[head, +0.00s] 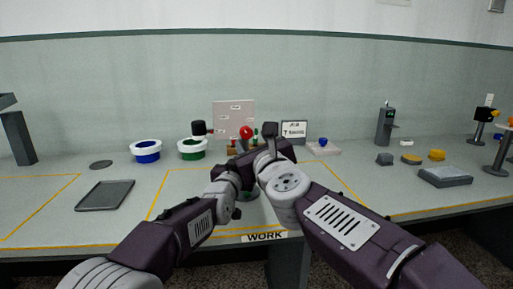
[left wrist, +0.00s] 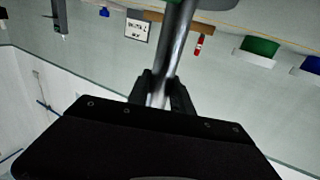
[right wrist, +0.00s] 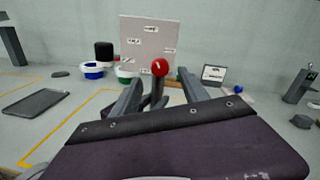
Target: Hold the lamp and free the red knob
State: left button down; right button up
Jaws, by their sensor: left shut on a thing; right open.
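The red knob (head: 246,132) is a round ball; it also shows in the right wrist view (right wrist: 159,67) on top of a dark stem. A black cylindrical head (head: 198,127), seemingly the lamp's, shows left of the knob. My left gripper (left wrist: 160,95) is shut on a shiny metal post (left wrist: 178,45), seemingly the lamp's; my arms hide most of the lamp in the head view. My right gripper (right wrist: 160,77) is open, its fingers on either side of the knob's stem in that view. I cannot tell whether either finger touches it.
A pale labelled board (head: 234,112) and a small sign (head: 294,129) stand behind. Blue (head: 146,154) and green (head: 191,151) white-rimmed bowls stand left of them. A dark tray (head: 105,195) lies at left. Grey and yellow items (head: 437,155) are at right. The table's front left is mostly clear.

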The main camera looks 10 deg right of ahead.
aim_at(247, 134)
jog(key=s, duration=0.5)
jog(key=shift+d, duration=0.25)
jog(key=w+m, duration=0.1)
jog(key=w, duration=0.3)
jog(key=w+m, duration=0.1)
jog(key=w, duration=0.2)
jog(key=w+a+m, duration=0.1)
jog(key=w, duration=0.3)
jog(key=shift+w+a+m, duration=0.1)
jog(key=shift+w+m, duration=0.2)
jog(key=shift+w, duration=0.05)
grip_shut()
